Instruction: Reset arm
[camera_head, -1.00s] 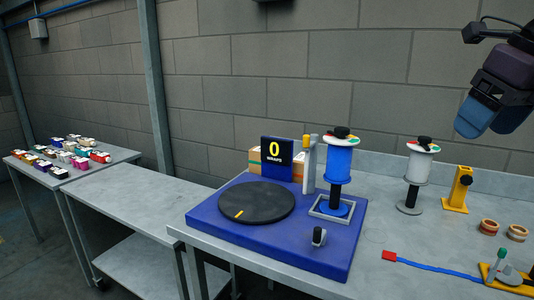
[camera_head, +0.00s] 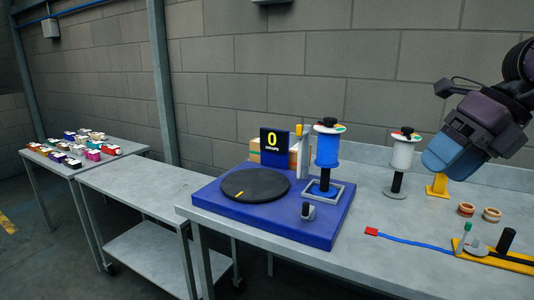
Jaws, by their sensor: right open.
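My right gripper (camera_head: 447,158) comes in from the upper right, its blue fingers angled down to the left above the back right of the table. It is open and I see nothing held in it. It covers the upper part of the yellow stand (camera_head: 438,187) behind it. My left gripper is not in view.
A blue spool (camera_head: 326,150), a white spool (camera_head: 401,154) and tan rings (camera_head: 466,209) are nearby. Small boxes (camera_head: 68,150) fill the far left table.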

